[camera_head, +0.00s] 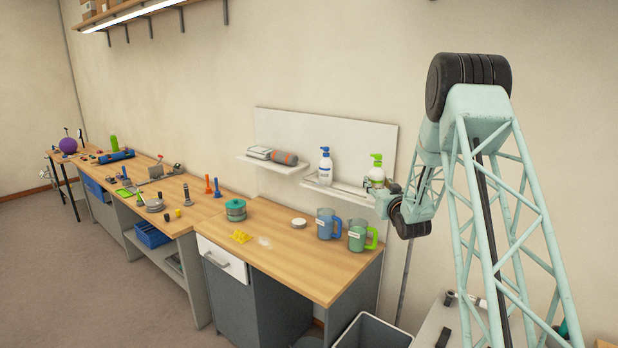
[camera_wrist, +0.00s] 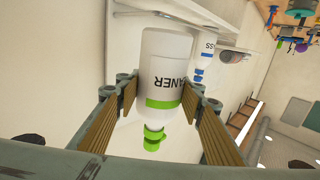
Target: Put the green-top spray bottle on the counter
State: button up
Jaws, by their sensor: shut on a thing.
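The green-top spray bottle (camera_head: 376,172) is white with a green band and a green pump head. It is at the right end of the wall shelf in the head view; I cannot tell whether its base touches the shelf. In the wrist view the bottle (camera_wrist: 166,75) fills the space between the ribbed fingers of my gripper (camera_wrist: 162,92), which is shut on its body. The wrist picture shows it upside down, with "ANER" readable. The wooden counter (camera_head: 285,265) lies below the shelf.
A blue-top bottle (camera_head: 326,166) stands on the shelf (camera_head: 338,191), left of the held one. The counter bears a blue mug (camera_head: 325,224), a green mug (camera_head: 358,236), a teal container (camera_head: 235,210), a white disc and a yellow item. Its front middle is clear.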

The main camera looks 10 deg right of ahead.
jog(key=shift+a, duration=0.1)
jog(key=s+a+f+b, duration=0.2)
jog(key=s+a+f, duration=0.1)
jog(key=a, duration=0.8)
jog(key=s+a+f+n+y+b, duration=0.1)
jog(key=s+a+f+b, duration=0.2)
jog(key=a, duration=0.8)
jog(key=s+a+f+y+b, duration=0.1)
jog(key=s+a+f+b, duration=0.2)
jog(key=a, duration=0.8)
notch_tip(320, 180, down, 3)
jog(key=shift+s+a+r, duration=0.2)
jog(key=shift+s+a, duration=0.05)
jog(key=shift+s, duration=0.85)
jog(key=shift+w+d, duration=0.1)
jog(key=w+d+r+p, duration=0.2)
jog(key=w+d+r, duration=0.1)
jog(key=d, duration=0.8)
jog(key=w+d+r+h+p, duration=0.1)
jog(key=w+d+r+p, duration=0.2)
jog(key=d, duration=0.8)
jog(key=w+d+r+m+h+p, duration=0.1)
jog(key=w+d+r+p, duration=0.2)
jog(key=d, duration=0.8)
jog(key=shift+w+d+r, duration=0.15)
jog(key=shift+w+r, duration=0.35)
jog(key=shift+r, duration=0.2)
jog(key=shift+w+d+r, duration=0.1)
jog(key=shift+w+r, duration=0.4)
jog(key=shift+r, duration=0.2)
